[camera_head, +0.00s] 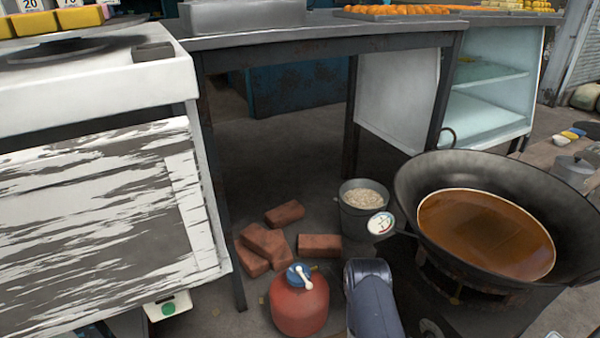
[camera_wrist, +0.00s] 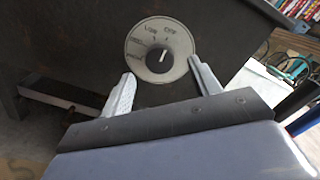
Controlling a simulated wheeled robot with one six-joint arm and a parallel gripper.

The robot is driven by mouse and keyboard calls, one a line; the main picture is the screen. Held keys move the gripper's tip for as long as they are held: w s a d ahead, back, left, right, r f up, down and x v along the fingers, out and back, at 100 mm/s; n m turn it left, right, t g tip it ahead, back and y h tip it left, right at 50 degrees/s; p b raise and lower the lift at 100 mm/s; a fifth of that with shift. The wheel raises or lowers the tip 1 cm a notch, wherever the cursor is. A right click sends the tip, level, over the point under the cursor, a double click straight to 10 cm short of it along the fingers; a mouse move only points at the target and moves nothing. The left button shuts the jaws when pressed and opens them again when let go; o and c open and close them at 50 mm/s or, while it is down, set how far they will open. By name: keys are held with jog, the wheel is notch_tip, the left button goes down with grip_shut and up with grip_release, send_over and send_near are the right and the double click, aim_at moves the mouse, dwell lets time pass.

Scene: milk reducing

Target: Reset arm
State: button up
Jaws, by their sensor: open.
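In the wrist view my gripper (camera_wrist: 161,72) is open, its two light grey fingers spread apart. A round pale dial (camera_wrist: 162,50) with a dark centre knob and printed settings, among them LOW and OFF, shows between and beyond the fingertips on a dark panel. Nothing is held between the fingers. I cannot tell how far the fingertips are from the dial. In the head view part of my arm (camera_head: 371,300) rises at the bottom centre, and the fingers cannot be made out there.
A large wok (camera_head: 420,185) of brown liquid (camera_head: 485,235) stands at right. A round white dial (camera_head: 380,223) is at its left, near a bucket (camera_head: 362,222). A metal table (camera_head: 310,37) spans behind.

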jog(key=shift+v, duration=1.35)
jog(key=shift+r, duration=0.1)
